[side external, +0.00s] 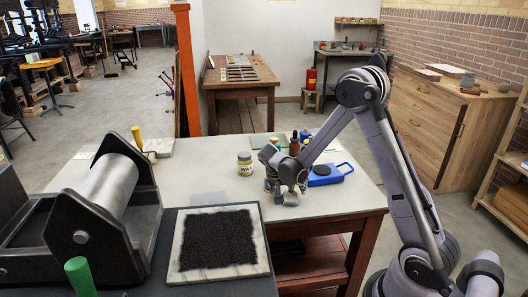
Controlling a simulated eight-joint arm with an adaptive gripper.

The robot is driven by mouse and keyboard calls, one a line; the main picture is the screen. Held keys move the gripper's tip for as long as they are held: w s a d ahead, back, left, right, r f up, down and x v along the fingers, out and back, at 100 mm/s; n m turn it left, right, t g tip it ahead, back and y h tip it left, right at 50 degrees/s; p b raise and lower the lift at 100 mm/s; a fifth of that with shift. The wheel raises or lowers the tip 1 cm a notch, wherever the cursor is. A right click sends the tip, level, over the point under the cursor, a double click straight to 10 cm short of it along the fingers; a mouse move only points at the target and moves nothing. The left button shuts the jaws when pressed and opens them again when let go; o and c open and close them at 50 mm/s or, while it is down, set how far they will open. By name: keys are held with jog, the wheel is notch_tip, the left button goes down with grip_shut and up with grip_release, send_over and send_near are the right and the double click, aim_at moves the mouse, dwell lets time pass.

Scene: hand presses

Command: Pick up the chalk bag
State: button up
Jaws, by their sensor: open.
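My gripper (286,188) points down low over the front right part of the light grey table. It is open, with its fingers apart. A small pale lump (291,199) sits on the table right at the fingertips. It may be the chalk bag, but it is small and partly hidden by the fingers, so I cannot tell for sure. I cannot tell whether the fingers touch it. No other thing in view clearly looks like a chalk bag.
A jar with a yellow label (245,163) stands left of my gripper. A blue handled tray (328,175) lies close on the right, and small bottles (294,145) stand behind. A roller press (105,195) and a dark-faced stone slab (178,265) fill the left front.

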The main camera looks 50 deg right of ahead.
jog(key=c, duration=1.3)
jog(key=shift+r, duration=0.1)
